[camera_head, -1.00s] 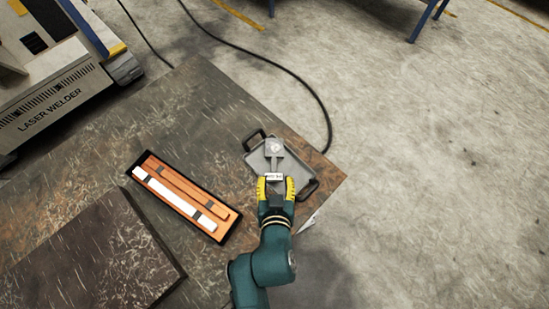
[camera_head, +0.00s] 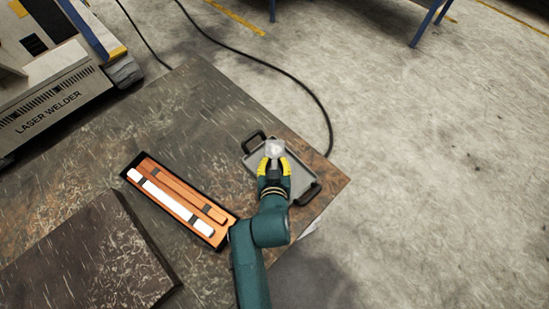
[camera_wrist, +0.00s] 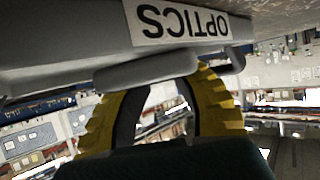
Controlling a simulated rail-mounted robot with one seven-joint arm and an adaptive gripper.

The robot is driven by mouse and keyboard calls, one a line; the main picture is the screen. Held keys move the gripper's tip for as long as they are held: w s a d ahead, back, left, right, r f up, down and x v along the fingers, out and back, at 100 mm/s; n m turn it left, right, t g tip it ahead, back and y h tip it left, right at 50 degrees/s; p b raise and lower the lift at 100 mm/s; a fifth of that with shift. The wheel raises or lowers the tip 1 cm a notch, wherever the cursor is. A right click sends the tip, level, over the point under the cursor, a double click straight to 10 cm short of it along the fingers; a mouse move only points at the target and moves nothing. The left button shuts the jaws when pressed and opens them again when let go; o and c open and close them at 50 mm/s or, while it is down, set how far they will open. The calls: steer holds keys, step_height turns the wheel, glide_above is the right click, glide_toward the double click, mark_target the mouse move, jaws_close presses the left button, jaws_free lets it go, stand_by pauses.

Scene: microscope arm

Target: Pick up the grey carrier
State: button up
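In the wrist view the carrier (camera_wrist: 60,52) is large and close, with a white label reading OPTICS upside down. The yellow and black fingers of my gripper (camera_wrist: 160,82) reach up to a rounded grey bar on it and appear shut on that bar. The exact contact is partly hidden behind the bar.
The grey tray (camera_head: 292,157) with two black handles lies near the table's right corner. An orange-lined case (camera_head: 160,203) with a white bar lies to its left. A raised dark plate (camera_head: 90,255) is at lower left. A laser welder (camera_head: 50,100) stands upper left.

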mark_target(274, 164)
jaws_close()
step_height(274, 164, up, 10)
steer(key=p, duration=0.3)
steer(key=shift+m+g+h, duration=0.3)
steer(key=shift+m+h, duration=0.5)
steer(key=s+f, duration=0.4)
steer(key=shift+s+a+f, duration=0.2)
steer(key=shift+s+f, duration=0.2)
steer(key=shift+m+h, duration=0.6)
steer(key=shift+h, duration=0.2)
steer(key=s, duration=0.1)
steer(key=s+f, duration=0.1)
steer(key=s, duration=0.1)
steer(key=s+f, duration=0.1)
steer(key=shift+s+a+f, duration=0.15)
steer(key=shift+s+f, duration=0.1)
steer(key=shift+s, duration=0.15)
step_height(274, 164, up, 28)
steer(key=s+n+y+p, duration=0.2)
steer(key=n+y+p, duration=0.1)
steer(key=p, duration=3.2)
steer(key=shift+f+y, duration=0.2)
steer(key=shift+y, duration=0.1)
